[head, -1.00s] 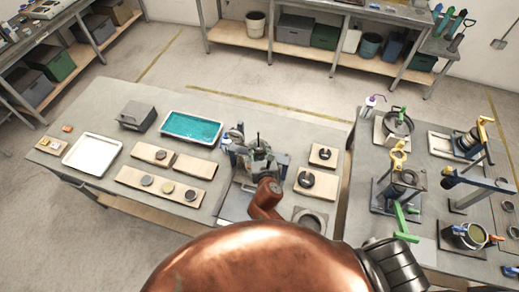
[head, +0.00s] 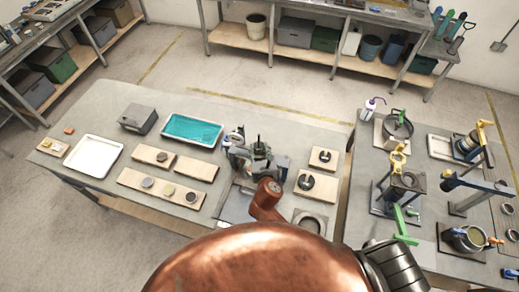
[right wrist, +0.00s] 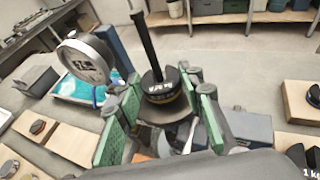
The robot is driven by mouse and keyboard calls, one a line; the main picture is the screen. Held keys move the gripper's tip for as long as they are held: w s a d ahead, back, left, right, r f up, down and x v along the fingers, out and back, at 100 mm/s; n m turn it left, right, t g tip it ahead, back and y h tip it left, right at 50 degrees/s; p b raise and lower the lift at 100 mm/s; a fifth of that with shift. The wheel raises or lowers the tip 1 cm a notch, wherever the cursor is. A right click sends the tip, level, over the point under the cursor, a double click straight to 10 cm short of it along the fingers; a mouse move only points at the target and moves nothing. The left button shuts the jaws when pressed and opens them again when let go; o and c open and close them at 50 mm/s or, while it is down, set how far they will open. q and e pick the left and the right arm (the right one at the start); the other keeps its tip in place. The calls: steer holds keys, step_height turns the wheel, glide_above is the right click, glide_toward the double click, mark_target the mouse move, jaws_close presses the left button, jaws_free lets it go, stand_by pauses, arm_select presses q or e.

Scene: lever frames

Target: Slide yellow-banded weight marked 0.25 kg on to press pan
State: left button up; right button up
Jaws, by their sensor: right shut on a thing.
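A black disc weight with a yellow band (right wrist: 162,94) and pale lettering too small to read surely shows in the right wrist view. It lies between the green-padded fingers of my right gripper (right wrist: 160,88), which is shut on it. A black upright rod (right wrist: 145,42) rises at the weight's middle; whether the weight is fully around it I cannot tell. A grey round plate, apparently the press pan (right wrist: 169,130), shows just below the weight; contact is unclear. In the head view my right gripper (head: 258,160) is at the press, hiding the weight. My left gripper is not in view.
A dial gauge (right wrist: 86,58) stands close left of the rod. Boards with dark weights lie right (head: 314,185) and left (head: 160,188) of the press. A teal tray (head: 193,130) and white tray (head: 93,156) lie further left. Another equipment table (head: 425,150) stands right.

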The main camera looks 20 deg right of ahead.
steer(key=shift+w+f, duration=0.1)
steer(key=shift+f, duration=0.25)
stand_by(0.7)
steer(key=o, duration=1.2)
steer(key=shift+f, duration=0.1)
steer(key=shift+s+r+p, duration=0.35)
steer(key=shift+s+p, duration=0.15)
steer(key=shift+s, duration=0.05)
steer(key=p+v, duration=0.3)
steer(key=v, duration=0.3)
steer(key=shift+a+f+p, duration=0.1)
steer(key=shift+p, duration=0.3)
